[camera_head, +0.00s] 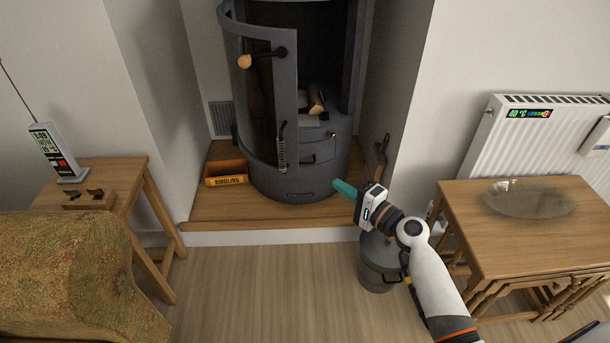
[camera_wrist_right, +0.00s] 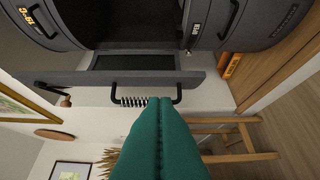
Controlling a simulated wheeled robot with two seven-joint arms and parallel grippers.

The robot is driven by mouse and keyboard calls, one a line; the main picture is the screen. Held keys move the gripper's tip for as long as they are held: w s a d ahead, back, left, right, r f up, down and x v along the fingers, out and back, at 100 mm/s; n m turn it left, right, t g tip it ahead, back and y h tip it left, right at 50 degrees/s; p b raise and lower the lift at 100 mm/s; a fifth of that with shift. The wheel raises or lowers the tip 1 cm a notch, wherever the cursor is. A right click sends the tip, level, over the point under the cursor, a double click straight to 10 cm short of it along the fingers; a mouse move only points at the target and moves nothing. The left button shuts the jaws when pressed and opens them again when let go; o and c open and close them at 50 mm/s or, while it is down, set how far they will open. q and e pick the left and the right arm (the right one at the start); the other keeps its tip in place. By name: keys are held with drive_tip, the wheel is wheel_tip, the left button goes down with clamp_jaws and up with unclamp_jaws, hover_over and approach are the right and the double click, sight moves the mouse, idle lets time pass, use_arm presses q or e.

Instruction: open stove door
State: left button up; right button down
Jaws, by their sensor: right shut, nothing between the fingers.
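The dark grey round stove (camera_head: 318,170) stands in the alcove. Its curved door (camera_head: 287,95) is swung open toward the left, and the dark inside with logs (camera_head: 316,98) shows. A black handle with a wooden knob (camera_head: 245,62) and a coiled spring handle (camera_head: 282,148) are on the door. The open door (camera_wrist_right: 120,77) also shows, turned sideways, in the right wrist view. My right gripper (camera_head: 336,184) has teal fingers, shut and empty, in front of the stove's lower right, apart from the door. Its fingers (camera_wrist_right: 159,102) fill the lower middle of the wrist view. My left gripper is not in view.
An orange kindling box (camera_head: 226,173) sits left of the stove on the raised wooden hearth (camera_head: 240,210). A lidded grey bucket (camera_head: 378,268) stands below my right arm. Wooden tables stand left (camera_head: 130,172) and right (camera_head: 520,240). A patterned armchair (camera_head: 70,275) is at lower left. The middle floor is clear.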

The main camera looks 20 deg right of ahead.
approach(298, 167)
drive_tip(key=w+a+r, duration=0.2)
drive_tip(key=w+r, duration=0.1)
drive_tip(key=r, duration=0.2)
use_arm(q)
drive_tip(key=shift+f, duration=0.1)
use_arm(e)
drive_tip(key=shift+w+a+f, duration=0.1)
drive_tip(key=shift+w+a, duration=0.2)
drive_tip(key=shift+a, duration=0.6)
drive_tip(key=shift+w+a+f, duration=0.1)
drive_tip(key=shift+w+a, duration=0.15)
drive_tip(key=shift+a, duration=0.65)
